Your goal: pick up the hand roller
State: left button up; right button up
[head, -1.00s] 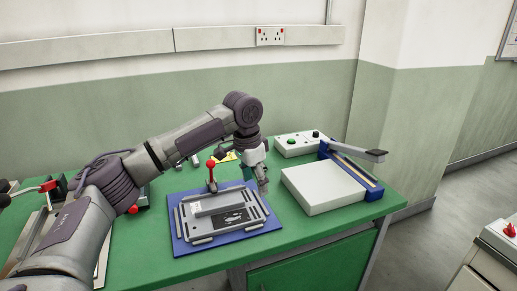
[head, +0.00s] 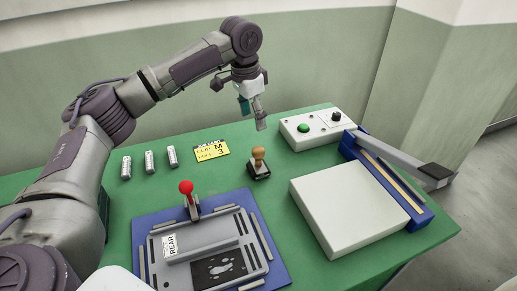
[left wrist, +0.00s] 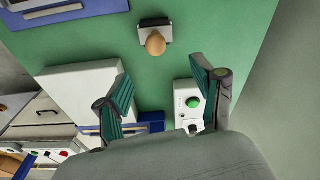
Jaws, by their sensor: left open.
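A small tool with a round wooden knob (head: 258,155) on a dark block stands upright on the green bench; it is the likeliest hand roller, though it resembles a stamp. It also shows at the top of the left wrist view (left wrist: 155,42). My left gripper (head: 253,108) is open and empty, in the air above and behind this tool, apart from it. In the left wrist view its two teal-padded fingers (left wrist: 165,90) are spread wide, with the tool beyond them. My right gripper is not in view.
A blue-based fixture (head: 140,225) with a red-knobbed clamp (head: 186,188) is in front. A white block (head: 345,205) beside a blue-framed lever (head: 430,172) and a button box (head: 310,130) stand right.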

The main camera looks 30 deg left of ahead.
aim_at(258, 148)
pick_arm(q)
jog(key=f, duration=0.7)
jog(key=shift+d+p, duration=0.3)
jog(key=shift+d, duration=0.05)
jog(key=shift+w+f, duration=0.15)
jog(key=shift+f, duration=0.4)
jog(key=f, duration=0.1)
jog(key=f+p, duration=0.1)
jog(key=f, duration=0.2)
jog(key=shift+w+d+f, duration=0.1)
jog(key=shift+w+d, duration=0.05)
jog(key=shift+d, duration=0.15)
jog(key=shift+f, duration=0.25)
jog(key=shift+r, duration=0.1)
jog(key=shift+c, duration=1.1)
jog(key=c, duration=1.1)
grip_shut()
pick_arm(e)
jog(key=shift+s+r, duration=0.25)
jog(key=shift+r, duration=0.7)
